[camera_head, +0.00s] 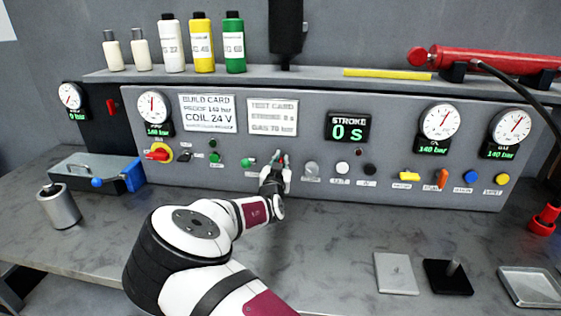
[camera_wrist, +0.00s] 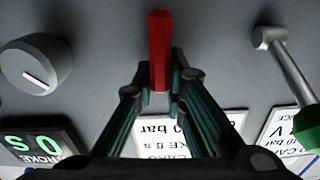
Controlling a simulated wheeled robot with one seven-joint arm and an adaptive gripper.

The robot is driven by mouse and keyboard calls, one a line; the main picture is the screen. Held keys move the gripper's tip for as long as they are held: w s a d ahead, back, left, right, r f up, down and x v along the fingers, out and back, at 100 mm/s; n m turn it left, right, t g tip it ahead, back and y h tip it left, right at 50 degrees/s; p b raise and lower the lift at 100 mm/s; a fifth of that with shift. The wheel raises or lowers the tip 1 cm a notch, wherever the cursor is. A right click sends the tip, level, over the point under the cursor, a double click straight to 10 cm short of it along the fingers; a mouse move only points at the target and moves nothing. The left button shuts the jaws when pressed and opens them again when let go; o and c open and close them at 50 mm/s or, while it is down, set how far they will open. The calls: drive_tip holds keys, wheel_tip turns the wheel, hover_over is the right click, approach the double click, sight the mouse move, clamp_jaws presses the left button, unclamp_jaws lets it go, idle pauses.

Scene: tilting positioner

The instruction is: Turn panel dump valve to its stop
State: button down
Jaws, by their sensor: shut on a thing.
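The dump valve appears to be a red lever (camera_wrist: 160,48) on the grey front panel (camera_head: 220,182); its label is hidden. In the wrist view the lever points away from my fingers, toward the top of the picture. My gripper (camera_head: 277,172) is at the middle of the panel, with its two fingers shut around the lever's near end. In the head view only a small red bit of the lever shows above the fingers, and the hand covers its mount.
Close beside my gripper are a green-tipped silver lever (camera_wrist: 270,42) and a grey round knob (camera_wrist: 38,65) with a white pointer.

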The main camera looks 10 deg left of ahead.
sight(290, 162)
drive_tip(key=m, duration=0.3)
drive_tip(key=d+m, duration=0.1)
drive_tip(key=m, duration=0.3)
drive_tip(key=d+f+m, duration=0.1)
drive_tip(key=m, duration=0.2)
drive_tip(key=shift+d+m+b, duration=0.1)
drive_tip(key=shift+m+b, duration=0.2)
drive_tip(key=m, duration=0.1)
drive_tip(key=m+b, duration=0.1)
drive_tip(key=m, duration=0.1)
drive_tip(key=shift+d+f, duration=0.15)
drive_tip(key=shift+f, duration=0.25)
drive_tip(key=shift+f+m+b, duration=0.2)
drive_tip(key=shift+m, duration=0.65)
drive_tip(key=shift+f+m+b, duration=0.15)
drive_tip(key=shift+m, duration=0.7)
drive_tip(key=c, duration=1.6)
unclamp_jaws()
drive_tip(key=shift+f, duration=0.1)
